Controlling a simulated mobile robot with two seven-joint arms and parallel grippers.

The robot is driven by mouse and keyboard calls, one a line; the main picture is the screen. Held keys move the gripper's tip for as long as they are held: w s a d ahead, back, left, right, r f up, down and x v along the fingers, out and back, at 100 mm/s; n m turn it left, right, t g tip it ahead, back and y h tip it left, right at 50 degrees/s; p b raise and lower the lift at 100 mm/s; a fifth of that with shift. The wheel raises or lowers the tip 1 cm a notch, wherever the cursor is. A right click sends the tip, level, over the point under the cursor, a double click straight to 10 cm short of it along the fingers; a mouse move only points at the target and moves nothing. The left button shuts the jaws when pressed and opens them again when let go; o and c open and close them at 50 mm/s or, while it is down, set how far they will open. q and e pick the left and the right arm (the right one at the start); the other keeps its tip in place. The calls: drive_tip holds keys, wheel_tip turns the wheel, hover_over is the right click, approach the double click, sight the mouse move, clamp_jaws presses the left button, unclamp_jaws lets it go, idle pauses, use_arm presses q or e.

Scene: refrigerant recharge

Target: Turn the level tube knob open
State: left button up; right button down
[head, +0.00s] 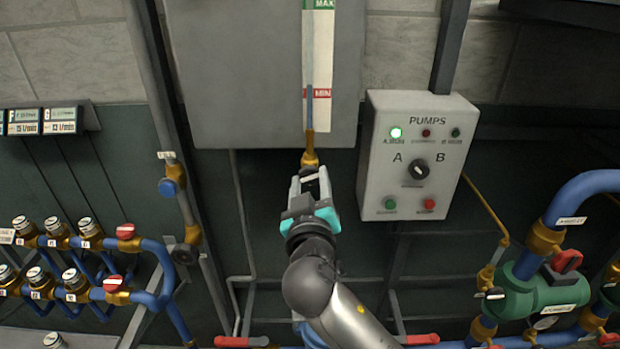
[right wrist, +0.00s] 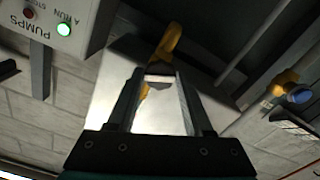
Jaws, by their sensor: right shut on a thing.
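The level tube (head: 309,70) runs up a white scale with a green MAX mark and a red MIN mark on the grey tank (head: 240,75). Its blue liquid column tops out near the MIN mark. A brass fitting (head: 309,152) sits at its lower end, and its brass body shows beyond my fingertips in the right wrist view (right wrist: 169,42). My right gripper (head: 310,174) is at this fitting, shut on the small knob there. The fingers mostly hide the knob, so I cannot tell its turn angle. My left gripper is not in view.
The PUMPS box (head: 416,160) stands close to the right of my right gripper, with a green lamp lit. Blue pipes with valves (head: 80,265) are at the left. A green pump body (head: 540,290) is at the lower right. A vertical pipe with a blue knob (head: 168,187) is at left.

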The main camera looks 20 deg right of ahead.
drive_tip(key=shift+n+p, duration=0.9)
drive_tip(key=shift+n, duration=0.1)
drive_tip(key=shift+n+p, duration=0.55)
drive_tip(key=shift+n, duration=0.25)
drive_tip(key=shift+f+n, duration=0.1)
drive_tip(key=shift+n, duration=0.3)
